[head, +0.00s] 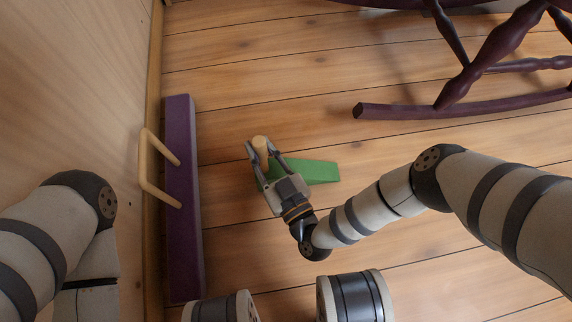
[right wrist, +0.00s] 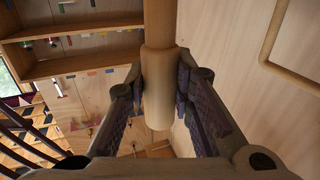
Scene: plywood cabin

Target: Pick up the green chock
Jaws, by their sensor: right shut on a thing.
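The green chock (head: 315,171) is a flat wedge under and beyond my right gripper in the head view, its thin end pointing right. A pale wooden peg (head: 261,150) shows at its left end and looks like its handle. My right gripper (head: 260,152) is shut on this peg. In the right wrist view, the peg (right wrist: 157,95) stands between the two finger pads (right wrist: 160,95), and no green shows. I cannot tell whether the chock touches the floor. My left arm is at the left edge; its gripper is not in view.
A purple beam (head: 181,230) lies along the wooden wall at left, with a pale bar handle (head: 150,170) beside it. A dark purple rocking chair (head: 470,80) stands at the upper right. Plank floor (head: 300,70) is clear around the chock.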

